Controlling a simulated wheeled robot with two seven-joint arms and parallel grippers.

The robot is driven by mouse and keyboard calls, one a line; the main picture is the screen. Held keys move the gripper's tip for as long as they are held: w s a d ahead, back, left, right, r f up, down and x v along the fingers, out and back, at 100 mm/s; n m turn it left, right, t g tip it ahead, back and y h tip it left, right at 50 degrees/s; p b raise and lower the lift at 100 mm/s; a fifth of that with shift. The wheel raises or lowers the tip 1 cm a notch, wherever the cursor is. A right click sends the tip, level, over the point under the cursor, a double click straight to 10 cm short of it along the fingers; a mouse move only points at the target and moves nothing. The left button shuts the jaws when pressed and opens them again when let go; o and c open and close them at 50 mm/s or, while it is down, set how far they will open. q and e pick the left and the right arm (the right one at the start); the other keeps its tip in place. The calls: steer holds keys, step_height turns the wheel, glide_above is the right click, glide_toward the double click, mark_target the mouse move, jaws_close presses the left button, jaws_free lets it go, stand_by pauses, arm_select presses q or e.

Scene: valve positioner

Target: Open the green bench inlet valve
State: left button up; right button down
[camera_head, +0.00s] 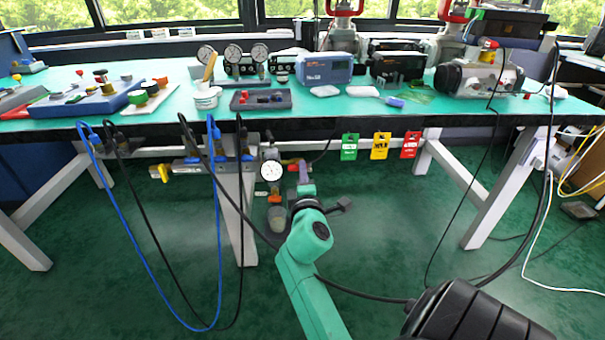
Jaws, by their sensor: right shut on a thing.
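My right arm reaches in from the bottom middle, and its gripper (304,176) is under the bench's front edge, at the inlet pipework just right of the white-faced gauge (271,171). The jaws look small and narrow here and are shut on what appears to be the green inlet valve's handle. The handle itself is mostly hidden by my gripper and wrist, so I cannot tell its angle. My left gripper is not in view.
The bench (420,112) carries several instruments above. Blue and black hoses (117,220) hang in loops at the left. Green, yellow and red tags (380,146) hang right of my gripper. A white leg (236,215) stands left of the gauge.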

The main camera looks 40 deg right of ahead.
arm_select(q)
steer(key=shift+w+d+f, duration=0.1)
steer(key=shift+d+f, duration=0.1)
arm_select(e)
steer(key=shift+f, duration=0.15)
steer(key=c, duration=0.9)
jaws_free()
